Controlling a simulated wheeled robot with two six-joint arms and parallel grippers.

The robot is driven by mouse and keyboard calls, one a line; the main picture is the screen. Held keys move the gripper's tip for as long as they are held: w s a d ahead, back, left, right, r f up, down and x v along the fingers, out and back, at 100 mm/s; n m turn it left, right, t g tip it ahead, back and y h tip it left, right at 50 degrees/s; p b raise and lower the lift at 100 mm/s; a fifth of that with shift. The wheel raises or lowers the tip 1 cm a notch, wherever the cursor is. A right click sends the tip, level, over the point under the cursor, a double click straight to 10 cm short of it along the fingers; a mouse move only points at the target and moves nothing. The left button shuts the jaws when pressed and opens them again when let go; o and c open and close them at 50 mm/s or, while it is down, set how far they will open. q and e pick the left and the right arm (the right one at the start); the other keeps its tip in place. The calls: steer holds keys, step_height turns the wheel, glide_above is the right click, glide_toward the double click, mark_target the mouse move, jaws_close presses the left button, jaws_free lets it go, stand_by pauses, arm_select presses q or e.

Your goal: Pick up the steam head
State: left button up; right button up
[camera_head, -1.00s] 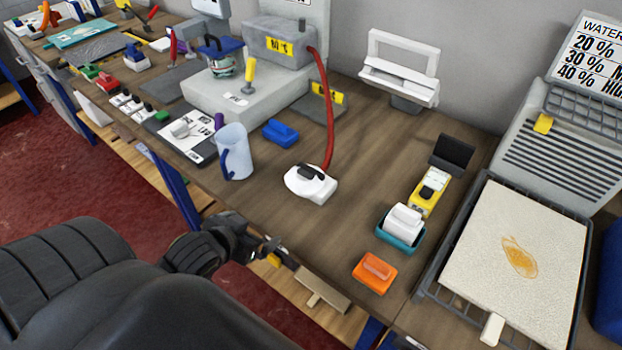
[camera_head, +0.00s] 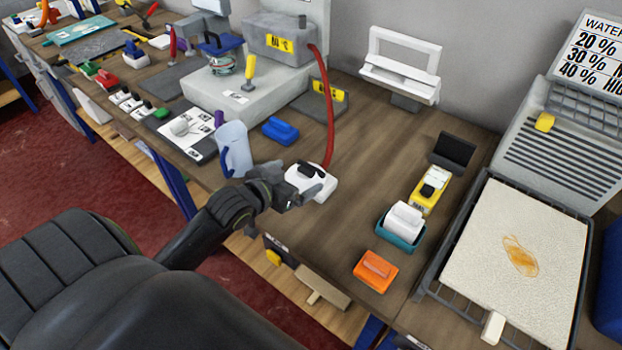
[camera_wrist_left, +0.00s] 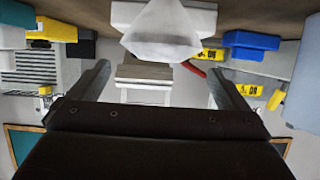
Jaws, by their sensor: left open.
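The steam head (camera_head: 318,184) is a white block with a dark top part, lying on the wooden bench at the lower end of a red hose (camera_head: 330,110). My left gripper (camera_head: 306,193) is at its near left side in the head view, partly covering it. In the left wrist view the two fingers of my left gripper (camera_wrist_left: 158,85) are spread apart with nothing between them. The white steam head (camera_wrist_left: 163,32) shows ahead, near the top middle of that view. I cannot tell whether a finger touches it. My right gripper is in neither view.
A pale blue jug (camera_head: 236,150) stands left of the steam head, with a blue block (camera_head: 281,131) behind it. A teal tray (camera_head: 402,238) with a white roll, a yellow device (camera_head: 431,190) and an orange block (camera_head: 375,271) lie to the right. Bare bench lies between.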

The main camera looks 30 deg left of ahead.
mark_target(309, 169)
arm_select(q)
steer(key=shift+p+x, duration=0.5)
steer(key=shift+x, duration=3.15)
steer(key=shift+a, duration=0.1)
steer(key=c, duration=1.4)
steer(key=shift+c, duration=0.2)
steer(key=shift+r, duration=0.1)
